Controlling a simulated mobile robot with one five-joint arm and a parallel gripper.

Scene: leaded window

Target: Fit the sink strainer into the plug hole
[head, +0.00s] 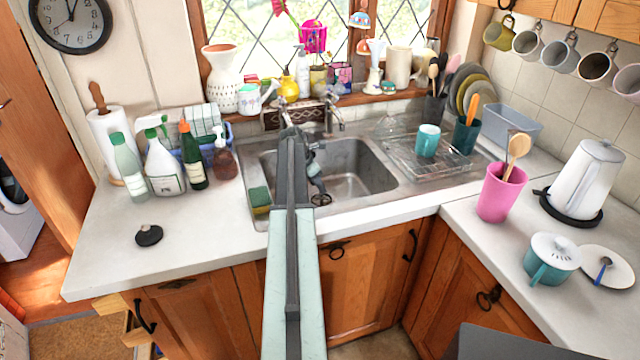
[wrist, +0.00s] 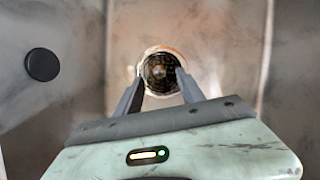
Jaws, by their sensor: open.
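My gripper (wrist: 160,82) is open and points down into the metal sink (head: 365,180). In the wrist view a round fitting (wrist: 162,68) with a pale metal rim and a dark, mesh-like centre shows between and just beyond the fingertips. It looks like the strainer at the plug hole, but I cannot tell whether it is seated or whether the fingers touch it. In the head view my gripper (head: 318,190) and arm hide much of the sink's left part. Nothing is clearly held.
A black knobbed disc (head: 148,235) lies on the left counter. A sponge (head: 260,202) sits at the sink's left edge, and the tap (head: 330,115) stands behind. A teal mug (head: 428,140) is on the drainer. A dark disc (wrist: 42,65) shows left in the wrist view.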

